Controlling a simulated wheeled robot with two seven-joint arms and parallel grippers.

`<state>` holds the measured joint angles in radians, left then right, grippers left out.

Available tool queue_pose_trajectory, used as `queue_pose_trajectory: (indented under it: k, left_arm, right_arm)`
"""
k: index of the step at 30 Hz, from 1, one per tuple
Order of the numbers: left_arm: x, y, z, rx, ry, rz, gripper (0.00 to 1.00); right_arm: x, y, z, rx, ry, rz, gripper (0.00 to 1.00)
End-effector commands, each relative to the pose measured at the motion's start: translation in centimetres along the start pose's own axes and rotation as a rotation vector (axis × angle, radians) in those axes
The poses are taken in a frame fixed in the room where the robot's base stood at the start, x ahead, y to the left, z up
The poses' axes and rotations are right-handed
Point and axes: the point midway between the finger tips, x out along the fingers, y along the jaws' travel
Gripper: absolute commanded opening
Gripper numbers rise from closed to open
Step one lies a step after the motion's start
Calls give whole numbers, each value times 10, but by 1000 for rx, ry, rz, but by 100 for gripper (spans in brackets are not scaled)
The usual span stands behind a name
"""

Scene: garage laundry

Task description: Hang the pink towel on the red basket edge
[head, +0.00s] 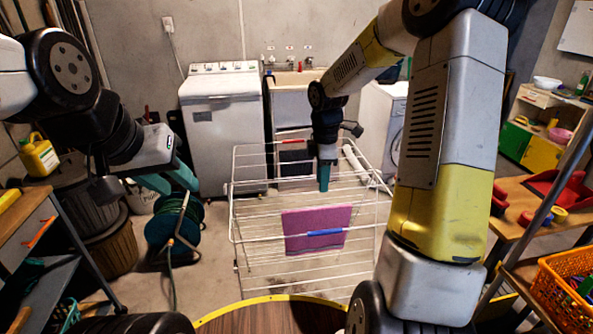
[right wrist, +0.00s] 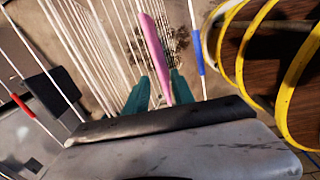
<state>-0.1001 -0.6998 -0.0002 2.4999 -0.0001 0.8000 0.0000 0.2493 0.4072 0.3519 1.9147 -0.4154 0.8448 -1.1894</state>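The pink towel (head: 316,230) hangs over the white drying rack (head: 262,238) in the middle of the head view. My right gripper (head: 324,188) points down over the rack, just above the towel's top edge. In the right wrist view the towel (right wrist: 152,42) shows edge-on as a thin strip between the two spread teal fingers (right wrist: 159,76); I cannot tell whether they touch it. My left gripper (head: 172,182) is open and empty, left of the rack. A red open container (head: 562,190), perhaps the red basket, stands on the right bench.
A blue clip piece (head: 326,233) sits on the rack bar across the towel. An orange basket (head: 566,292) is at the lower right. A green hose reel (head: 174,222) stands left of the rack. A yellow-rimmed round wooden top (head: 272,318) is at the front.

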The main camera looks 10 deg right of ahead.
Motion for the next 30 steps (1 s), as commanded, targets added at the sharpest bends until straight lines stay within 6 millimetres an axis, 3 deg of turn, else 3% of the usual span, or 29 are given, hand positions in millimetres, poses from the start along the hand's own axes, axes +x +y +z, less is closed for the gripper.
queue_pose_trajectory:
  k: [2, 11, 30]
  left_arm:
    - [0, 0, 0, 0, 0, 0, 36]
    - [0, 0, 0, 0, 0, 0, 36]
    - [0, 0, 0, 0, 0, 0, 36]
  right_arm:
    - [12, 4, 0, -41, 6, -15, 30]
    - [31, 6, 0, -71, 8, -23, 30]
    - [106, 4, -1, -68, 8, -23, 30]
